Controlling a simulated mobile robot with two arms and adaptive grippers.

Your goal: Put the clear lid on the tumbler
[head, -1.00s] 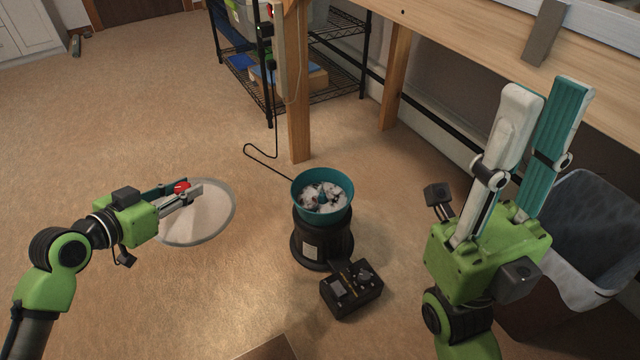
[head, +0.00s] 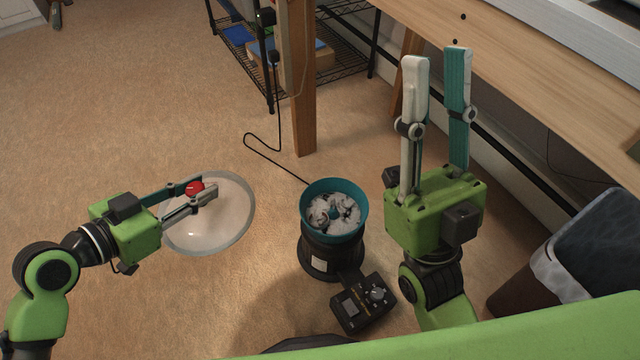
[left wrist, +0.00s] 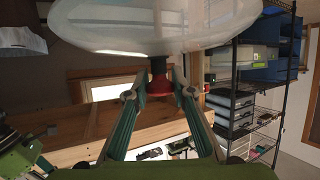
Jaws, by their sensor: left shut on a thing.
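The clear lid (head: 232,228) is a see-through dome with a grey rim and a red knob (head: 195,187). My left gripper (head: 203,190) is shut on the red knob and holds the lid, left of the tumbler. In the left wrist view the lid (left wrist: 150,25) spans the top, with the knob (left wrist: 160,84) between the fingers. The tumbler (head: 335,190) has a teal bowl on a black base, with grey-white contents inside. Its top is uncovered. My right gripper (head: 432,70) is open and empty, pointing up, right of the tumbler.
A black control box (head: 363,304) sits on the floor in front of the tumbler. A black cable (head: 275,160) runs behind it, near a wooden table leg (head: 297,90). A wire shelf (head: 340,60) stands at the back. A lined bin (head: 590,250) is at the right.

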